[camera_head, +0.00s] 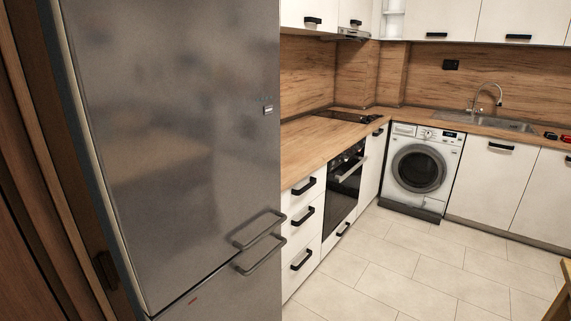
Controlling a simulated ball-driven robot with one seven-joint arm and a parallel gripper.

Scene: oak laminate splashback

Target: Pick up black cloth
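I cannot make out a black cloth in this view. Small red and black items (558,136) lie on the counter at the far right edge, too small to identify. My gripper is not in view.
A grey steel fridge (180,130) with two bar handles fills the left, close to me. Beyond it are a wooden counter (320,140), drawers, an oven (345,190), a washing machine (420,170) and a sink (505,123). The tiled floor (400,265) is clear; a wooden furniture corner (562,300) shows lower right.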

